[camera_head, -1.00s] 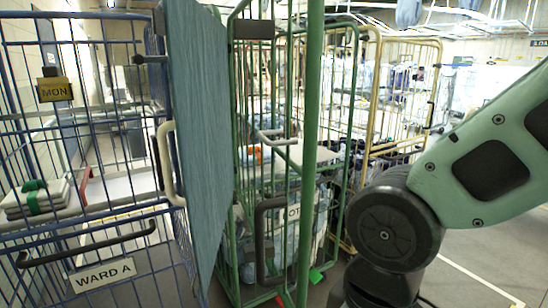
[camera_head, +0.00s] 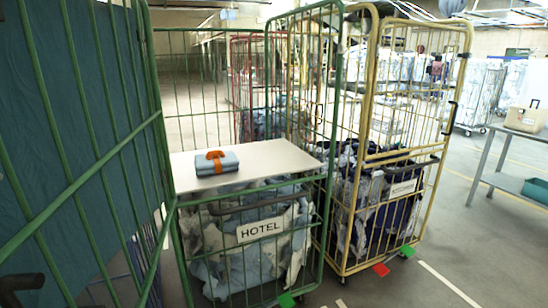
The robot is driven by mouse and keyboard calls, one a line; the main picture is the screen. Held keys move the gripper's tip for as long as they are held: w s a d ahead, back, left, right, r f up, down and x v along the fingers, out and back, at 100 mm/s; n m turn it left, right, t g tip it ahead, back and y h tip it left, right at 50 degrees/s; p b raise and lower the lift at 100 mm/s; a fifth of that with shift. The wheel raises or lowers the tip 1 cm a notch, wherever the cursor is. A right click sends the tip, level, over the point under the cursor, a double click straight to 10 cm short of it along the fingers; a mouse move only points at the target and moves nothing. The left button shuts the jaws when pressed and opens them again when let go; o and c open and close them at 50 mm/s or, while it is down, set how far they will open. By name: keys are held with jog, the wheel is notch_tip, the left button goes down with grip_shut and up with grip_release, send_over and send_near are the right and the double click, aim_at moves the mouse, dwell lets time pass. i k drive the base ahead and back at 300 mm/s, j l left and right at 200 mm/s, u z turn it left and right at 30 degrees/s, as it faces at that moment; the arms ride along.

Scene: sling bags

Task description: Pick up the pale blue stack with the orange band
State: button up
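The pale blue stack (camera_head: 229,163) with the orange band (camera_head: 211,156) lies flat on a white shelf board (camera_head: 262,158). The board sits across the green wire cage trolley (camera_head: 330,120) labelled HOTEL, above a load of pale blue and white cloth. The band runs over the stack and has a raised orange part on top. The cage front above the board appears open. My gripper does not show in the present view.
A green cage side with a dark teal sheet (camera_head: 65,160) stands close at the left. A yellow cage trolley (camera_head: 440,150) with dark and white cloth stands to the right. Free floor (camera_head: 490,255) lies at the right, before a grey table (camera_head: 522,134).

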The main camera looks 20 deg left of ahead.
aim_at(215, 162)
jog(key=i+l, duration=0.2)
jog(key=i, duration=0.15)
jog(key=i+l, duration=0.15)
jog(key=i, duration=0.25)
jog(key=i+j+u, duration=0.1)
jog(key=i+u, duration=0.5)
jog(key=u, duration=0.2)
jog(key=i+u, duration=0.4)
jog(key=i+j+u, duration=0.1)
jog(key=i+u, duration=1)
jog(key=k+l, duration=0.05)
